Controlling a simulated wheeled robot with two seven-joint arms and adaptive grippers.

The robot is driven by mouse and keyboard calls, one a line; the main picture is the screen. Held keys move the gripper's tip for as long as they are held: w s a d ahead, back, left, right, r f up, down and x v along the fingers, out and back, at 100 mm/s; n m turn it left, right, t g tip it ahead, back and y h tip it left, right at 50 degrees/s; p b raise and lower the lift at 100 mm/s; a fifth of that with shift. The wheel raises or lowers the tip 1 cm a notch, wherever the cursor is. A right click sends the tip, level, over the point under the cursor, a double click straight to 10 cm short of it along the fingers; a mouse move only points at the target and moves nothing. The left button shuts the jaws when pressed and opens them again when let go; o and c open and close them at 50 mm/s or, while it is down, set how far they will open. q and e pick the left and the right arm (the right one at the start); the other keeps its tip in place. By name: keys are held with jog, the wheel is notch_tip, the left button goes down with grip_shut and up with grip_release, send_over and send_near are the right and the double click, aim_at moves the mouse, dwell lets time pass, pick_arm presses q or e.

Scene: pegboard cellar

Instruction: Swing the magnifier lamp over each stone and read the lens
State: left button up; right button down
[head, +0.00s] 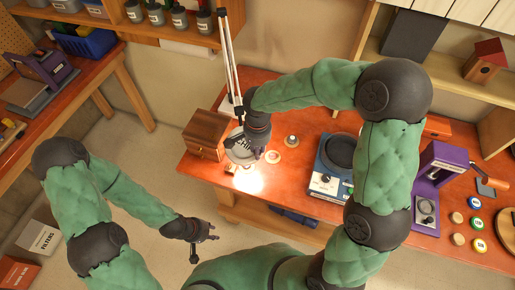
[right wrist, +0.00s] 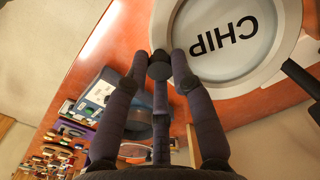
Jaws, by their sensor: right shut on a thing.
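My right gripper (head: 255,148) is shut on a dark knob at the lamp head's rim. In the right wrist view my fingers (right wrist: 160,68) close around it, and the lens (right wrist: 225,38) reads "CHIP", upside down. A pale round piece (head: 273,157) and another on a disc (head: 291,141) sit right of the lamp. My left gripper (head: 205,232) is empty, fingers spread, over the floor.
A wooden box (head: 205,135) stands left of the lamp. A blue device with a dark round top (head: 335,160) is to the right, partly behind my right arm. A purple device (head: 443,165) and several coloured discs lie farther right.

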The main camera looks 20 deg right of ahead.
jog(key=w+d+n, duration=0.3)
jog(key=d+n, duration=0.1)
jog(key=d, duration=0.9)
jog(key=shift+d+p, duration=0.3)
jog(key=shift+p, duration=0.15)
jog(key=c, duration=1.1)
grip_release()
jog(key=shift+o, duration=0.2)
notch_tip(320, 180, up, 12)
